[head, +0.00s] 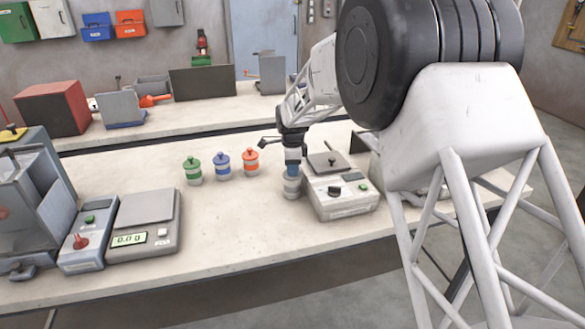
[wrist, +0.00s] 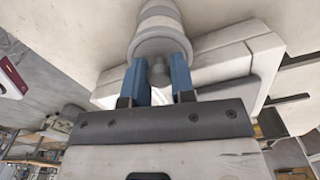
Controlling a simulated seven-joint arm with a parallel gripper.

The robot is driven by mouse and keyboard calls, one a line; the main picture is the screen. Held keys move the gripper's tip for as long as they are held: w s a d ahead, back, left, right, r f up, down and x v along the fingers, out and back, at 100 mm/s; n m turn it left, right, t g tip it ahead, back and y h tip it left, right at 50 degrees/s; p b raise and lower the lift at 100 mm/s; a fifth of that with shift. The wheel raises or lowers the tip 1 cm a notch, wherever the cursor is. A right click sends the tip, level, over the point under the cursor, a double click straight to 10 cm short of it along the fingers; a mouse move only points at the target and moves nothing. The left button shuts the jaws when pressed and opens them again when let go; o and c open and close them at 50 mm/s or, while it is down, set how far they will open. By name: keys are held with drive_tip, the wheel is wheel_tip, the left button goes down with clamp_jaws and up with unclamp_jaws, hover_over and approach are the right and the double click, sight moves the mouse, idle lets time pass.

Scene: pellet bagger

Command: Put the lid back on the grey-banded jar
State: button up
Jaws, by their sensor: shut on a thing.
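The grey-banded jar (head: 291,188) stands upright on the bench, just left of a light box-shaped device. My gripper (head: 292,171) is directly above it, pointing down. In the wrist view my gripper's blue fingers (wrist: 160,66) are shut on the knob of the grey lid (wrist: 152,47), one finger on each side. The lid is in line with the jar (wrist: 158,11) and appears to be at its mouth. I cannot tell whether the lid is fully seated. The fingers hide part of the lid in the head view.
Green-banded (head: 193,172), blue-banded (head: 222,166) and orange-banded (head: 250,163) lidded jars stand to the left. The box-shaped device (head: 342,197) is close to the right of the jar. A scale (head: 144,225) stands at the left. The bench in front is clear.

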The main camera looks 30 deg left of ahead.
drive_tip(key=o, duration=1.4)
drive_tip(key=shift+o, duration=0.2)
drive_tip(key=shift+r, duration=0.25)
drive_tip(key=shift+r, duration=3.25)
drive_tip(key=shift+c, duration=0.2)
clamp_jaws()
drive_tip(key=shift+f, duration=2.7)
